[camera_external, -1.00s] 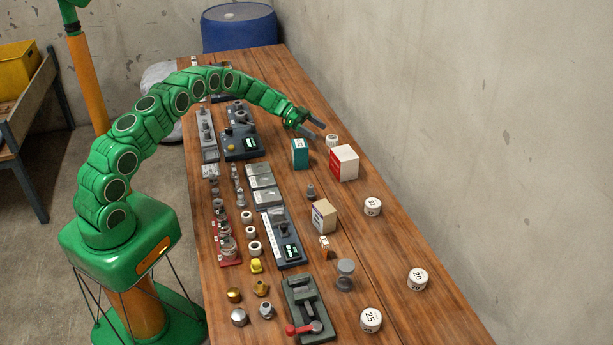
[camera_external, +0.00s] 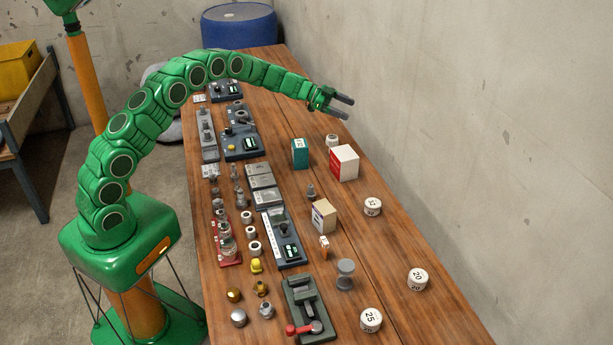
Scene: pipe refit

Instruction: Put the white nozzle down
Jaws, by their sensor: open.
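A small white round piece (camera_external: 332,140), which looks like the white nozzle, stands on the wooden table (camera_external: 385,245) near its right edge, behind the red-and-white box. It is too small to make out its shape fully. My gripper (camera_external: 350,106) is open and empty, raised above the table and apart from the white piece, with its fingers pointing right towards the wall.
A teal box (camera_external: 300,153) and a red-and-white box (camera_external: 344,162) stand close to the white piece. Several white numbered discs, such as one marked 20 (camera_external: 418,279), lie along the right side. Fittings and dark devices (camera_external: 241,143) fill the left side.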

